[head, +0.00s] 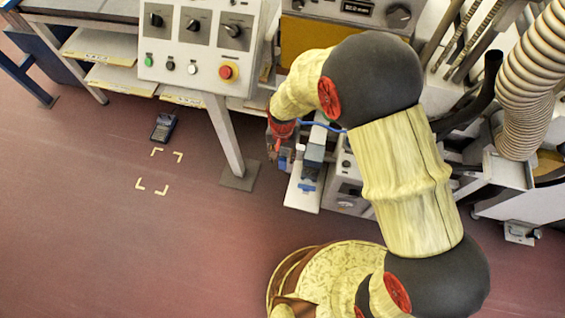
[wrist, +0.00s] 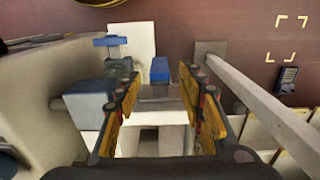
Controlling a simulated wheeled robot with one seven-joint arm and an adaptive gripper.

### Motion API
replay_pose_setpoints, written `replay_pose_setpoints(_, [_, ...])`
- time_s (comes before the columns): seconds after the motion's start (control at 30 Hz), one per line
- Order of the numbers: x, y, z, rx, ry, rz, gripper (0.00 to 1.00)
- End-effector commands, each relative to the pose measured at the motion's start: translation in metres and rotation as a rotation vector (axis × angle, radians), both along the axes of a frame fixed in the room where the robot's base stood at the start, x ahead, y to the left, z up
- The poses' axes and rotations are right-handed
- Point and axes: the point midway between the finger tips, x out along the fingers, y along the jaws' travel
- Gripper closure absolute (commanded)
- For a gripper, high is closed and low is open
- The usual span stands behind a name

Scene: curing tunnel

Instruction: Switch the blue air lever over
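My gripper (head: 278,146) hangs beside the air unit in the head view, partly hidden by my arm. In the wrist view its two fingers (wrist: 160,78) are apart with nothing gripped. A small blue block (wrist: 160,69) shows between and just beyond the fingertips; it also shows below the gripper in the head view (head: 284,160). A second blue part, like a short bar (wrist: 110,41), lies on the white plate, also in the head view (head: 307,187). I cannot tell for certain which blue part is the lever, nor whether a finger touches the block.
A grey-blue body (head: 316,146) stands on the white plate (head: 301,202) close to the fingers. A handheld device (head: 163,127) lies on the open red floor.

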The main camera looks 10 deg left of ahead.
Motion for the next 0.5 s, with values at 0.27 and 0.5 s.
replay_pose_setpoints(0.27, [-0.001, -0.001, -0.047, -0.002, 0.003, 0.001, 0.61])
replay_pose_setpoints(0.5, [0.0, 0.0, -0.06, 0.0, 0.0, 0.001, 0.61])
